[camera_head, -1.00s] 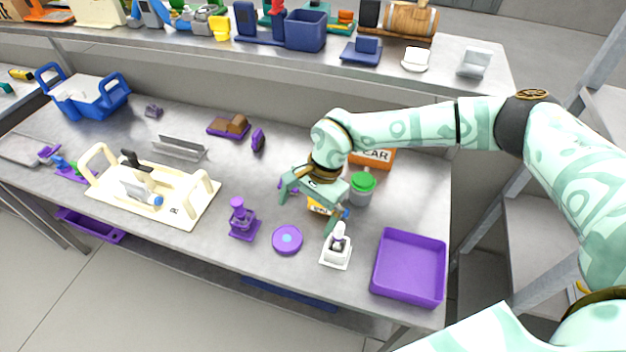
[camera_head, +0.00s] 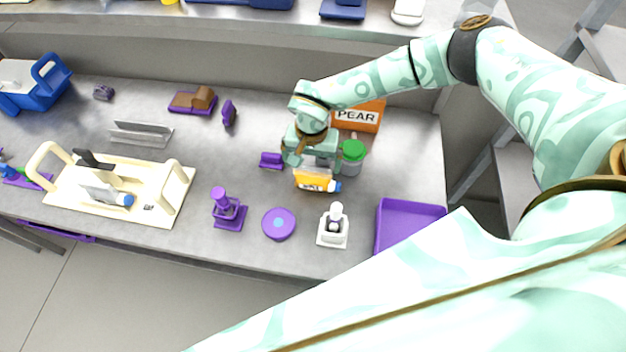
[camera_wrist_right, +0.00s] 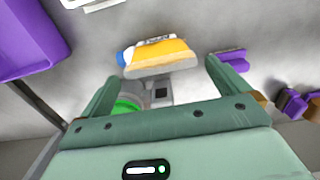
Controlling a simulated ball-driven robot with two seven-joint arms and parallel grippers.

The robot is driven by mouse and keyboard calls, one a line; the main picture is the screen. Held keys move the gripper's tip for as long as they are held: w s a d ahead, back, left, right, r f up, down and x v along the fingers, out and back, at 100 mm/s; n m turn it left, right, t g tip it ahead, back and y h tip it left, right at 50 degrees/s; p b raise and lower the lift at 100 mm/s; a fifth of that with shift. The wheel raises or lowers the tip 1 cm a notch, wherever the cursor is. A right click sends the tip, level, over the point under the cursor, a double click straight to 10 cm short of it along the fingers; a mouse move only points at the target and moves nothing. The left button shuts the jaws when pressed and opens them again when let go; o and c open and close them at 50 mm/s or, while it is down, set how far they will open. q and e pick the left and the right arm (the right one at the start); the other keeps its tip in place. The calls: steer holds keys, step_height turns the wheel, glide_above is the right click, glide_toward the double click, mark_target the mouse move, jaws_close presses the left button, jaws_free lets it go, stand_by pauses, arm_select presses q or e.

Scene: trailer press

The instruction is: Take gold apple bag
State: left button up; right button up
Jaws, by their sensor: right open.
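The gold bag (camera_head: 313,181), a small yellow-orange pouch with a white label and a blue cap at its right end, lies on the grey bench. Its label is too small to read. In the right wrist view the bag (camera_wrist_right: 162,54) is ahead of the fingertips, within the span between the two fingers. My right gripper (camera_head: 315,163) is open and empty, just behind and above the bag in the head view. Whether a finger touches the bag cannot be told. My left gripper is not in view.
A green-lidded jar (camera_head: 352,158) stands close right of the gripper, with an orange PEAR box (camera_head: 358,115) behind it. A small purple piece (camera_head: 270,160) lies left. A purple disc (camera_head: 279,224), white stand (camera_head: 333,228) and purple tray (camera_head: 410,208) are in front.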

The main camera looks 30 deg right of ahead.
mark_target(312, 168)
step_height(312, 168, down, 5)
steer(key=shift+f+b, duration=0.15)
steer(key=shift+b, duration=0.2)
steer(key=c, duration=1.1)
